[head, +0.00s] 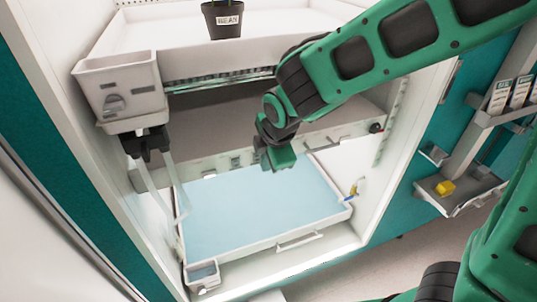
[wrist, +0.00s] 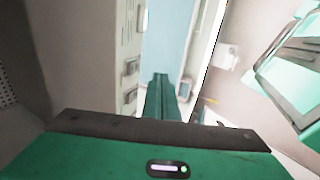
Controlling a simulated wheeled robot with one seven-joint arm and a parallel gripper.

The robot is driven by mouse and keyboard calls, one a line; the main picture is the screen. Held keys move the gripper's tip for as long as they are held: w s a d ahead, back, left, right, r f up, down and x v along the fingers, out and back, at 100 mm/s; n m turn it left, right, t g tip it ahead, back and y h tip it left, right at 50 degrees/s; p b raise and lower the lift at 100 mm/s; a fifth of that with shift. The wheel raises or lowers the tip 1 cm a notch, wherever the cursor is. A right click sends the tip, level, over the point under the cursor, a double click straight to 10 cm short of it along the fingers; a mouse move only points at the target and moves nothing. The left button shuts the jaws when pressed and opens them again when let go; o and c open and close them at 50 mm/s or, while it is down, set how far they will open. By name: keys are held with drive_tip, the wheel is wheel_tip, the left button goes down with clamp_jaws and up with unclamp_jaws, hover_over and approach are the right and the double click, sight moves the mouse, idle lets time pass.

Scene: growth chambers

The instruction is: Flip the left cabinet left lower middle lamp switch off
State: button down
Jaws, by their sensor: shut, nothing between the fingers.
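The open cabinet has a white lower middle shelf front (head: 285,146), seen in the head view. A small grey switch-like fitting (head: 235,162) sits on its left part. I cannot tell its on or off position. My gripper (head: 280,160) is shut and empty, in front of that shelf front and to the right of the fitting. In the wrist view my gripper's closed green fingers (wrist: 160,95) point toward the pale blue tray surface (wrist: 165,35). Small grey fittings (wrist: 130,67) show on a white panel left of the fingers; which is the lamp switch is unclear.
A blue-floored tray (head: 262,208) lies below my gripper. An upper white tray (head: 150,28) holds a dark pot (head: 222,18). A white box with a knob (head: 120,92) hangs at the left.

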sight(257, 158)
drive_tip(key=shift+w+a+f, duration=0.2)
drive_tip(key=shift+w, duration=0.55)
drive_tip(key=shift+w+a+f, duration=0.2)
drive_tip(key=shift+w+a, duration=0.05)
drive_tip(key=shift+w, duration=0.55)
drive_tip(key=shift+w+a+f, duration=0.2)
drive_tip(key=shift+w, duration=0.55)
